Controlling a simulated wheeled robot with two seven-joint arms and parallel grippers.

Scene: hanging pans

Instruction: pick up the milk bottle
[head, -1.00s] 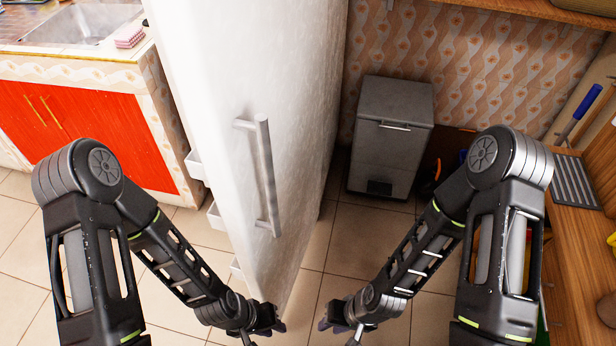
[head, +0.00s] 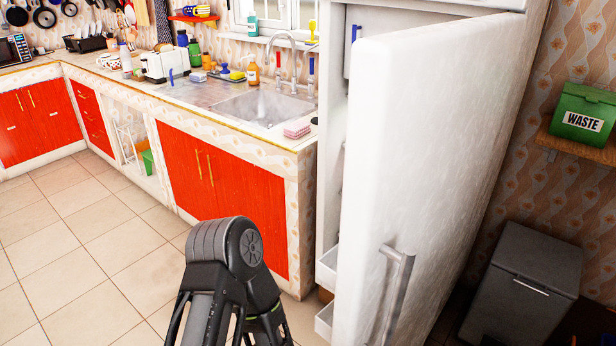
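I do not clearly see a milk bottle. A small whitish bottle (head: 126,60) stands on the far counter, but I cannot tell what it holds. The white fridge door (head: 430,150) stands open, with its handle (head: 396,285) facing me. White door bins (head: 326,268) show past the door's left edge. Most of the fridge inside is hidden behind the door. My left arm's elbow shows at the bottom middle, left of the door. Both grippers are out of view.
A counter (head: 120,82) with red cabinets (head: 225,190) runs along the back, with a sink (head: 265,107) and a toaster (head: 168,64). A grey bin (head: 525,285) stands right of the door. A green waste box (head: 585,113) sits on a shelf. Tiled floor (head: 85,250) is free at left.

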